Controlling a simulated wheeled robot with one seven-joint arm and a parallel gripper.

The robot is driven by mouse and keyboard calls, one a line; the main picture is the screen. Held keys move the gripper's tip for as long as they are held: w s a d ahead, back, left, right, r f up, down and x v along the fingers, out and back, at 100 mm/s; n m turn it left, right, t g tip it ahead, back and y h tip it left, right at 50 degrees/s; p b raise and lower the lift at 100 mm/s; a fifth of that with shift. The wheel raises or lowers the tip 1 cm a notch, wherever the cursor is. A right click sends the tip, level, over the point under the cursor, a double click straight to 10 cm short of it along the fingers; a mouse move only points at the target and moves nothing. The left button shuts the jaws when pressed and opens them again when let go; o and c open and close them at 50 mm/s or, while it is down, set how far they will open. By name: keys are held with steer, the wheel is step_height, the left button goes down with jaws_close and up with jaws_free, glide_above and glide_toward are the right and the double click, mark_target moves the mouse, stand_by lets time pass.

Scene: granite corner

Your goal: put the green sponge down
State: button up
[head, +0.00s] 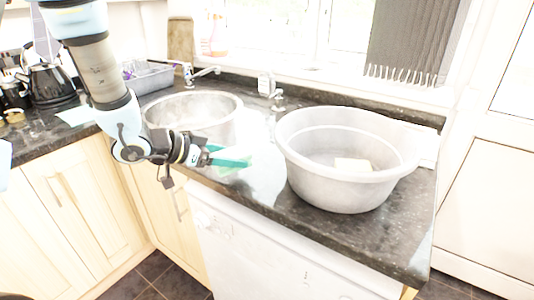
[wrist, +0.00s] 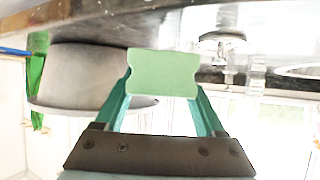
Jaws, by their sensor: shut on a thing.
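The green sponge (wrist: 163,73) is a pale green block with notched sides, held between the teal fingers of my gripper in the wrist view. My gripper (head: 243,161) is shut on it. In the head view the gripper reaches right over the front part of the dark granite counter, between the round sink and the large grey basin. The sponge is small and washed out there. I cannot tell how high it is above the counter.
The grey basin (head: 300,150) stands right of the gripper, with a pale block (head: 352,165) inside. The sink (head: 190,97) is behind and left. The dark counter (head: 400,230) has bare room in front of the basin. A black kettle (head: 51,84) stands far left.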

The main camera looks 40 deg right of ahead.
steer(key=p, duration=0.2)
glide_above(262, 167)
steer(key=shift+a, duration=0.35)
steer(key=shift+d, duration=0.6)
steer(key=shift+a+f+p, duration=0.2)
steer(key=shift+f+p, duration=0.4)
steer(key=shift+f, duration=1.15)
steer(key=shift+f, duration=0.15)
steer(key=o, duration=1.3)
